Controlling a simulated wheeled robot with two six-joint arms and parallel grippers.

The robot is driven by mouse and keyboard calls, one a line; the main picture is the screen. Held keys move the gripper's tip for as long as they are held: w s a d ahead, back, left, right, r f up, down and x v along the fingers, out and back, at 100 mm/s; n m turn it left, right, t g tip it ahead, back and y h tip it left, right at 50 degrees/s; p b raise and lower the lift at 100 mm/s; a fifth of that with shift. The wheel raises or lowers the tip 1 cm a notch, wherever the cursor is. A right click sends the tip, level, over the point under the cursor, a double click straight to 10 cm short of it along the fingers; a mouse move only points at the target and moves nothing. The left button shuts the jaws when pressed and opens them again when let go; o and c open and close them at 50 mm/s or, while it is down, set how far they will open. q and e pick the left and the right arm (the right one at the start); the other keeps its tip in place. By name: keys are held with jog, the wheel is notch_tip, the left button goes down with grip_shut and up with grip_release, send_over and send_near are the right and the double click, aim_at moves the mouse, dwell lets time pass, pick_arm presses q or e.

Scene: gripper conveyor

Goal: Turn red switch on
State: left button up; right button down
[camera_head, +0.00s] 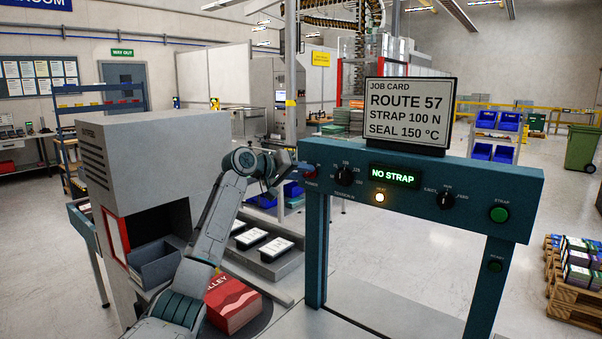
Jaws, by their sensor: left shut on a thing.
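The red switch (311,170) sits at the left end of the teal strapping machine's panel (460,192), above the word POWER. It is mostly hidden by my left gripper (299,170). My left arm comes up from the bottom left, and the gripper is shut on the red switch. The switch's exact turn angle cannot be told. The panel display (394,176) glows green with NO STRAP, and a yellow-white lamp (380,197) below it is lit. My right gripper is not in view.
The panel also has a tension knob (345,175), a second black knob (445,200) and a green button (499,214). A job card (409,112) stands on top. A grey box-shaped machine (145,150) and a red package (233,305) are near my left arm.

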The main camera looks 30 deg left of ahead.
pick_arm(q)
jog(key=shift+f, duration=0.15)
jog(key=o, duration=1)
jog(key=b+v, duration=0.4)
jog(key=v, duration=0.6)
jog(key=shift+s, duration=0.35)
jog(key=shift+a, duration=0.1)
